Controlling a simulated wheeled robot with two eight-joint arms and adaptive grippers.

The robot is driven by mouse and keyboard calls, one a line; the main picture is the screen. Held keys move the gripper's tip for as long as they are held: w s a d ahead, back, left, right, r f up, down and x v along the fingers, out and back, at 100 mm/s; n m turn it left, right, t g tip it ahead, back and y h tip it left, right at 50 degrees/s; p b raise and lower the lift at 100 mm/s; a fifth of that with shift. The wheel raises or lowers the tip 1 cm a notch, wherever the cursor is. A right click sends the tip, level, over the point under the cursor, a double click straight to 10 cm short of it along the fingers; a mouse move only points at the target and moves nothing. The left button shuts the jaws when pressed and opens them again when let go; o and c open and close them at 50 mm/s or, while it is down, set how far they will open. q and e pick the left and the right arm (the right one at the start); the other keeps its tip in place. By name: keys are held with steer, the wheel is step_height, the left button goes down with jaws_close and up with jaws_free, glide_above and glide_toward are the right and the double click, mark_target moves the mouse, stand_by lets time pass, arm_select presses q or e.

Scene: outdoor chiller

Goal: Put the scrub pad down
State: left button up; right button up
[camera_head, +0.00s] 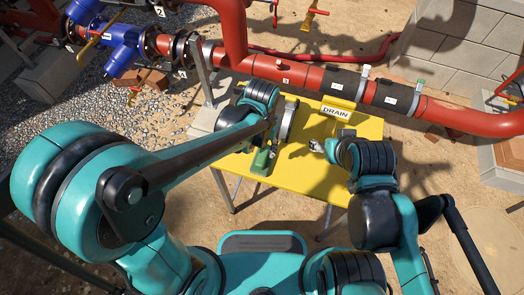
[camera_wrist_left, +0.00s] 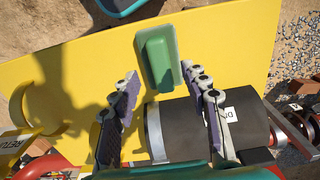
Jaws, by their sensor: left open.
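The green scrub pad (camera_head: 262,162) is at the front left part of the yellow table (camera_head: 233,166), beside a dark cylinder. It also shows in the left wrist view (camera_wrist_left: 158,57), near the tips of my left gripper (camera_wrist_left: 160,74). The fingers are spread apart, one on each side of the pad's near end, with visible gaps. In the head view my left gripper (camera_head: 270,138) is partly hidden by its own arm. My right gripper (camera_head: 318,147) is over the table to the right, apart from the pad; its jaw opening is too small to judge.
The dark cylinder (camera_wrist_left: 192,128) with a metal rim lies close to the left gripper's right finger. Red pipes (camera_head: 290,73) run behind the table.

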mark_target(262, 157)
arm_select(q)
step_height(262, 157, up, 6)
steer(key=p, duration=0.2)
steer(key=s+a+r+n+t, duration=0.1)
steer(key=s+a+r+t, duration=0.1)
steer(key=a, duration=0.6)
steer(key=s+a+r+n+t, duration=0.2)
steer(key=a+r+t, duration=0.3)
steer(key=a, duration=0.4)
steer(key=shift+s+a+n, duration=0.3)
steer(key=shift+s, duration=0.05)
steer(key=shift+f+b, duration=0.4)
steer(key=shift+b, duration=0.15)
